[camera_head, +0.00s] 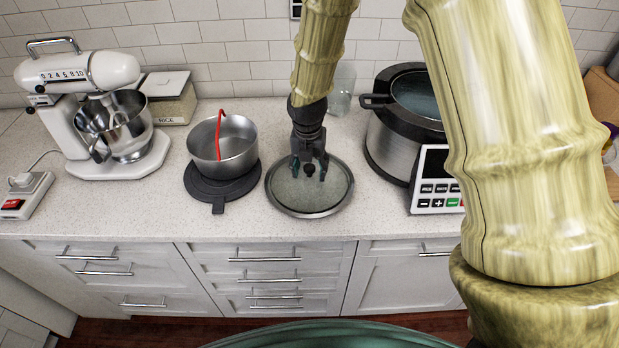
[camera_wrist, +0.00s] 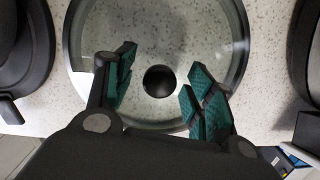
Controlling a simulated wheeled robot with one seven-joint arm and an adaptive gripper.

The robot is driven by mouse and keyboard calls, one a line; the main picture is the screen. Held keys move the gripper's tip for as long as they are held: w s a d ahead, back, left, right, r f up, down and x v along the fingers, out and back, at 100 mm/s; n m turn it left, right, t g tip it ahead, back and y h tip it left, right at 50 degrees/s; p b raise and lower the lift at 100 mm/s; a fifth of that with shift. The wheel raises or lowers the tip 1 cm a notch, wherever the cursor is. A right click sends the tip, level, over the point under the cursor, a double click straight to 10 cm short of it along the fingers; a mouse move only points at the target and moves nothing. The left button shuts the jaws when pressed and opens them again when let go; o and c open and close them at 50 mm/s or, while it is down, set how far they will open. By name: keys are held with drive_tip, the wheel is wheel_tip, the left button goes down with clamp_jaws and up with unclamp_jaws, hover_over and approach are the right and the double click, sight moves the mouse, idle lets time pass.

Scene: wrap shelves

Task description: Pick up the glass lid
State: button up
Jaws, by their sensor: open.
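The glass lid (camera_head: 327,200) lies flat on the counter, round and clear with a metal rim and a small black knob (camera_head: 309,169). In the wrist view the lid (camera_wrist: 200,35) fills the middle, with its dark knob (camera_wrist: 159,81) between my fingers. My gripper (camera_head: 309,170) is open above the lid, pointing down. In the wrist view my gripper (camera_wrist: 157,90) has its teal pads on either side of the knob, with a gap on both sides. I cannot tell the exact height of the fingertips against the knob.
A metal pot (camera_head: 238,146) with a red strip over its rim stands on a dark round base (camera_head: 222,188) to the left. A large cooker (camera_head: 391,140) stands close on the right. A stand mixer (camera_head: 122,135) is farther left. Bare counter (camera_head: 375,218) lies in front.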

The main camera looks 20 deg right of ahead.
clamp_jaws()
idle(0.3)
idle(0.4)
